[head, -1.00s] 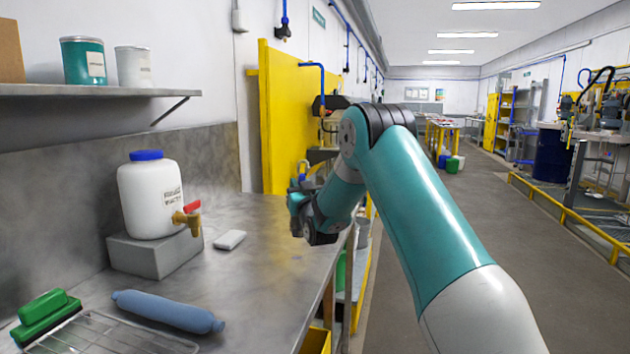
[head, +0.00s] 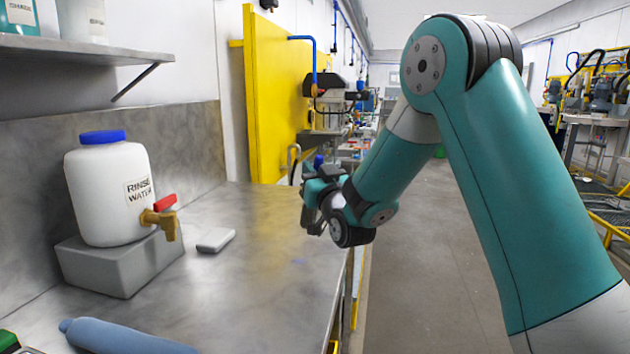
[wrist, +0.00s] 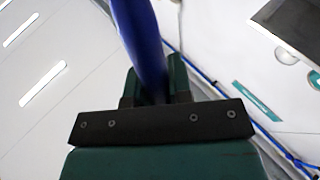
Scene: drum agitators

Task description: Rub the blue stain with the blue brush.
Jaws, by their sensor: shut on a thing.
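My gripper (head: 314,218) hangs over the right part of the grey metal bench (head: 225,300), near its right edge. In the wrist view my gripper (wrist: 155,92) is shut on a long blue handle, which I take to be the blue brush (wrist: 143,40). The handle stands up between the fingers. A small blue tip of the brush (head: 318,161) shows above the gripper in the head view. The brush's bristles cannot be made out.
A white rinse water jug (head: 108,190) with a tap stands on a grey block (head: 120,268) at the left. A blue-grey bottle (head: 125,337) lies at the front. A yellow panel (head: 275,100) stands behind. The bench between is clear.

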